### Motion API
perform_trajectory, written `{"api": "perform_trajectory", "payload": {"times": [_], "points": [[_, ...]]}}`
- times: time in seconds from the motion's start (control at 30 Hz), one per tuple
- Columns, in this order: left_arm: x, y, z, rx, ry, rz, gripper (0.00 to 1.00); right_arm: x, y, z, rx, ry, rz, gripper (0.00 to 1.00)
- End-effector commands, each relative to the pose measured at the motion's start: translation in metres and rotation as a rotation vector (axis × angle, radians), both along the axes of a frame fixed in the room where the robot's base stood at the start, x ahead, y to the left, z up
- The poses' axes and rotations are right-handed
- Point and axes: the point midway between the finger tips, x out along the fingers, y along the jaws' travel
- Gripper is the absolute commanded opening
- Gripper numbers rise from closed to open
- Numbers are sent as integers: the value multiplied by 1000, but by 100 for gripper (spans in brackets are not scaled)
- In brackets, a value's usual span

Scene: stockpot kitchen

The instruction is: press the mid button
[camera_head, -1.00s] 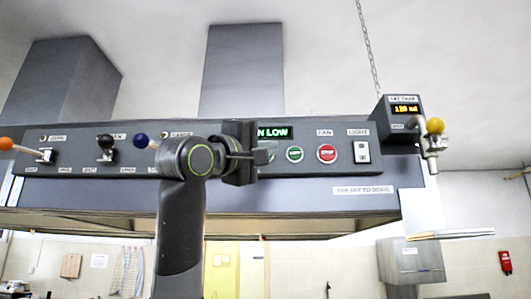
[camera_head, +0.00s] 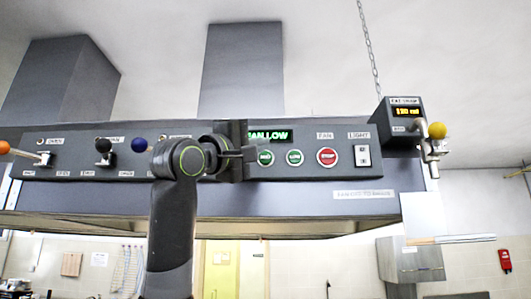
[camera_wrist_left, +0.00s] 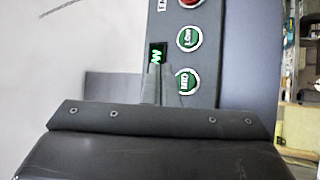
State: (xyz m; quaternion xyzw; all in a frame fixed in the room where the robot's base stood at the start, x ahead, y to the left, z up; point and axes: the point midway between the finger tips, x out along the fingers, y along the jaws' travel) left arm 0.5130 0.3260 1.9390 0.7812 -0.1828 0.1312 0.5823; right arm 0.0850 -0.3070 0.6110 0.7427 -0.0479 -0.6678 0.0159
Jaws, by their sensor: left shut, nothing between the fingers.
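The green mid button (camera_head: 265,158) sits on the grey hood panel, left of the green low button (camera_head: 294,158) and the red stop button (camera_head: 327,157). The lit display (camera_head: 270,135) above it reads FAN LOW. My left gripper (camera_head: 257,151) is shut and empty, with its tips at the mid button's left edge in the head view. In the left wrist view the mid button (camera_wrist_left: 184,82) shows beside the tips of the gripper (camera_wrist_left: 160,72), partly covered by a finger. I cannot tell whether they touch. My right gripper is out of view.
A light switch (camera_head: 362,155) is right of the stop button. Several knobbed levers, one with a blue knob (camera_head: 139,145), line the panel's left part. A small box with an amber display (camera_head: 407,112) and a yellow-knobbed lever (camera_head: 437,130) are at the right end.

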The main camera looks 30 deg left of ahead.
Motion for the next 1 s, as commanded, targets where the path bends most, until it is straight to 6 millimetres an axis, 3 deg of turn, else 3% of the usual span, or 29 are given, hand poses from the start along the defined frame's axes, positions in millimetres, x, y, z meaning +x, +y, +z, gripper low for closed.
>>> {"api": "perform_trajectory", "payload": {"times": [0.13,0.4,1.0], "points": [[19,12,2,-1,4,2,0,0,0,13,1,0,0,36],[39,24,1,0,0,-1,0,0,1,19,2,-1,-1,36],[43,27,0,0,-1,0,0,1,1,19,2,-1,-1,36]]}}
